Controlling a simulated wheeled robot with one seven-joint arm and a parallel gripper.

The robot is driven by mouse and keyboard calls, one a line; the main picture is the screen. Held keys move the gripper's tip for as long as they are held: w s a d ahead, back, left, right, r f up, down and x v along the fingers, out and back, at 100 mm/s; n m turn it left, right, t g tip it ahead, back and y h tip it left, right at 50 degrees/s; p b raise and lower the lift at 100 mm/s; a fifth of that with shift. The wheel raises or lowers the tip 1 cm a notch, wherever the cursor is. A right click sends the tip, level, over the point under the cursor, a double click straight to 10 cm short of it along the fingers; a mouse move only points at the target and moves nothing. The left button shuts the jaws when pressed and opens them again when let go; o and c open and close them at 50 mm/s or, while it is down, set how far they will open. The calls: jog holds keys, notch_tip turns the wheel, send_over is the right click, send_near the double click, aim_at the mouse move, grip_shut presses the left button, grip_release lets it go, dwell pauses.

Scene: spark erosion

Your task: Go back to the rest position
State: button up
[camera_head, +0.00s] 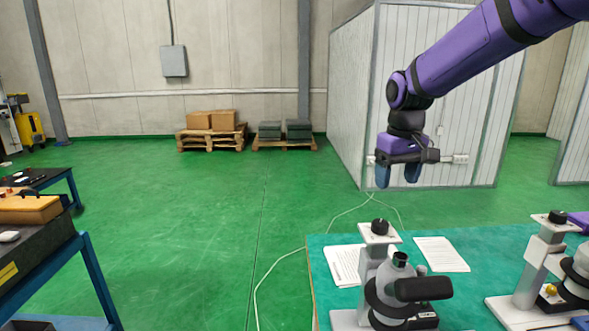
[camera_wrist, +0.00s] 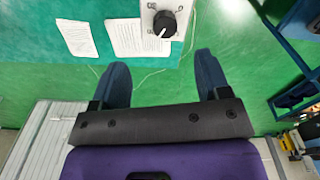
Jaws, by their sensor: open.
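My gripper (camera_head: 398,176) hangs from my purple arm at the upper right of the head view, fingers pointing down. Its two blue fingers are apart with nothing between them. They also show spread in the wrist view (camera_wrist: 161,82). The gripper is in the air above and behind the far edge of the green-topped table (camera_head: 320,265), clear of everything on it.
A grey device with a black knob (camera_head: 380,227) stands on the table near papers (camera_head: 440,254). A second device (camera_head: 548,245) stands at the right. A workbench (camera_head: 60,240) is at the left. A white cable (camera_head: 275,265) crosses the open green floor. Pallets (camera_head: 212,136) stand by the wall.

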jog(key=s+d+r+m+t, duration=0.1)
jog(key=s+d+r+t, duration=0.1)
jog(key=s, duration=1.2)
jog(key=s+d+r+m+t, duration=0.2)
jog(key=s+d, duration=0.1)
jog(key=s, duration=1.1)
jog(key=shift+d+t, duration=0.4)
jog(key=shift+r, duration=0.1)
jog(key=g, duration=0.5)
send_over(380, 223)
notch_tip(380, 223, down, 7)
notch_tip(380, 223, down, 10)
jog(key=shift+f, duration=0.25)
jog(key=shift+c, duration=0.5)
